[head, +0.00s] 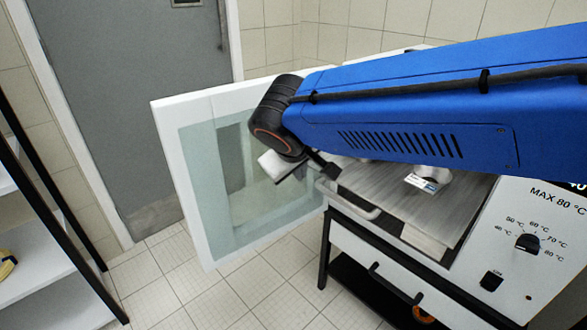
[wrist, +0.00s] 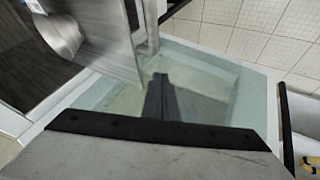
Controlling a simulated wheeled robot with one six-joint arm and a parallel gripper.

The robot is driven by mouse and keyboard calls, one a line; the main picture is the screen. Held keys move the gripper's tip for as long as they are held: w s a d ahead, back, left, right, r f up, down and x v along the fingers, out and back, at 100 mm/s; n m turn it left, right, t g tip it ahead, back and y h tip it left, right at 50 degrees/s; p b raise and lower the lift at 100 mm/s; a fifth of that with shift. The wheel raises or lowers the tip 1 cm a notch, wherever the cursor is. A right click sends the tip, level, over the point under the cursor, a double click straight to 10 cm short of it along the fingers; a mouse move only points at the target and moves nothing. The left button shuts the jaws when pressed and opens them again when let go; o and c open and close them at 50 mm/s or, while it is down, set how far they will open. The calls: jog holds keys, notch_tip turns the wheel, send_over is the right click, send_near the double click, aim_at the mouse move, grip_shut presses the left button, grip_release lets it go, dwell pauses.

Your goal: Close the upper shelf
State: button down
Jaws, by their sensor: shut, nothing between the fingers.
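The upper shelf (head: 395,190) is a grey metal plate in the white cabinet, seen right of the glass door in the head view. A silvery rounded object with a white label (head: 428,180) rests on it. A light curved bar (head: 350,205) shows near its front left edge; I cannot tell what it belongs to. My gripper (wrist: 160,90) is shut and empty, its dark fingers pointing at the door glass in the wrist view. Blurred metal surfaces stand close at its left there. My arm hides part of the shelf; I cannot tell whether the fingers touch anything.
The white-framed glass door (head: 190,195) stands wide open on the left. A drawer with a dark handle (head: 395,283) lies below the shelf. The control panel (head: 530,240) is at the right. A black-framed white rack (head: 40,280) stands at far left. Tiled floor (head: 215,290) is clear between.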

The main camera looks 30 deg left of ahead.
jog(key=shift+w+d, duration=0.25)
jog(key=shift+w, duration=0.35)
jog(key=shift+w+d, duration=0.2)
jog(key=shift+w, duration=0.4)
jog(key=w+d, duration=0.2)
jog(key=w, duration=0.4)
jog(key=w+d, duration=0.2)
jog(key=w, duration=0.4)
jog(key=w+d, duration=0.2)
jog(key=w, duration=0.4)
jog(key=shift+w+d, duration=0.2)
jog(key=shift+d, duration=0.15)
